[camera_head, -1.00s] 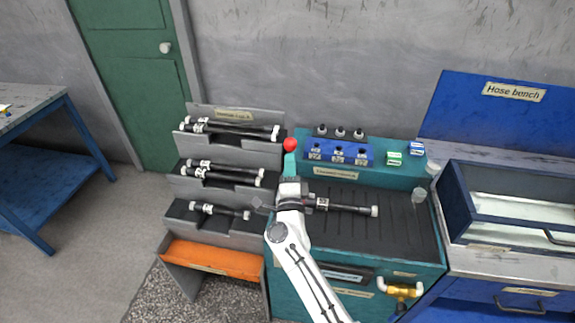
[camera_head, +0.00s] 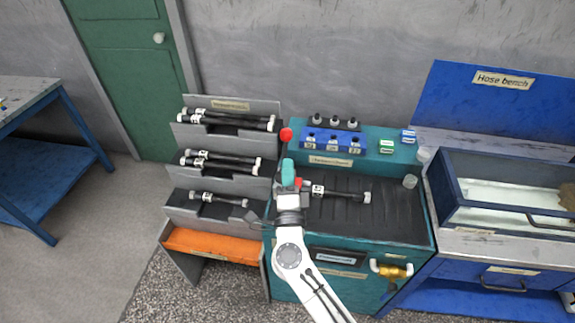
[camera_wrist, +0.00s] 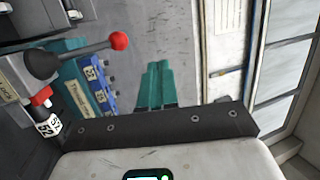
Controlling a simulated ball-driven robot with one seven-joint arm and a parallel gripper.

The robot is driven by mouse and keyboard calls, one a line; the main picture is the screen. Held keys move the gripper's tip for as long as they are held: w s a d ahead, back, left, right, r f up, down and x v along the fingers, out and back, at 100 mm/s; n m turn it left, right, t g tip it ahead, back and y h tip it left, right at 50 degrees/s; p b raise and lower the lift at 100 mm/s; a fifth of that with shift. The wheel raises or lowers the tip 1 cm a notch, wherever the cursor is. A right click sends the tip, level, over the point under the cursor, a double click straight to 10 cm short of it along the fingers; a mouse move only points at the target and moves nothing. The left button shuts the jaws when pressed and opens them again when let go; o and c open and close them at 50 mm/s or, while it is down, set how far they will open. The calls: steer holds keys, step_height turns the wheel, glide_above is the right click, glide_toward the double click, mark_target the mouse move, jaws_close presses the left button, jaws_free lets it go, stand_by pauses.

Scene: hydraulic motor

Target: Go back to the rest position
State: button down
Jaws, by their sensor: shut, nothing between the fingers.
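My gripper (camera_head: 288,168) is raised above the left side of the teal bench, its teal fingers pressed together with nothing between them. The closed fingers also show in the wrist view (camera_wrist: 158,80). A lever's red ball knob (camera_head: 286,134) appears just beyond the fingertips in the head view. In the wrist view the red knob (camera_wrist: 118,41) on its grey rod is left of the fingers, clearly apart from them. A black hose (camera_head: 340,194) with a light end lies across the bench top, its left part hidden behind my gripper.
A grey stepped rack (camera_head: 225,168) with several hoses stands left. The blue hose bench (camera_head: 490,215) with a glazed box stands right. Open floor (camera_head: 95,270) lies at left.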

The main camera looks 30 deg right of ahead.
stand_by(0.5)
steer(key=s+a+n+y, duration=0.3)
steer(key=a+n+y, duration=0.3)
steer(key=n+y, duration=0.6)
steer(key=s+a+f+n+g+y, duration=0.1)
steer(key=s+f+n+g+y, duration=0.2)
steer(key=s+f+n+g, duration=0.5)
steer(key=s+d+f+g+h, duration=0.2)
steer(key=s+d+g, duration=0.1)
steer(key=s, duration=0.5)
steer(key=s+d+f+n+g+h, duration=0.1)
steer(key=s+d+f+g+h, duration=0.1)
steer(key=s, duration=0.6)
steer(key=s+d+f+g+h, duration=0.2)
steer(key=s+d+f+g, duration=0.1)
steer(key=s+d+g, duration=0.2)
steer(key=s+d, duration=0.2)
steer(key=s, duration=0.1)
steer(key=shift+s+f+g+b, duration=0.25)
steer(key=shift+s+g+b, duration=0.05)
steer(key=shift+s, duration=0.1)
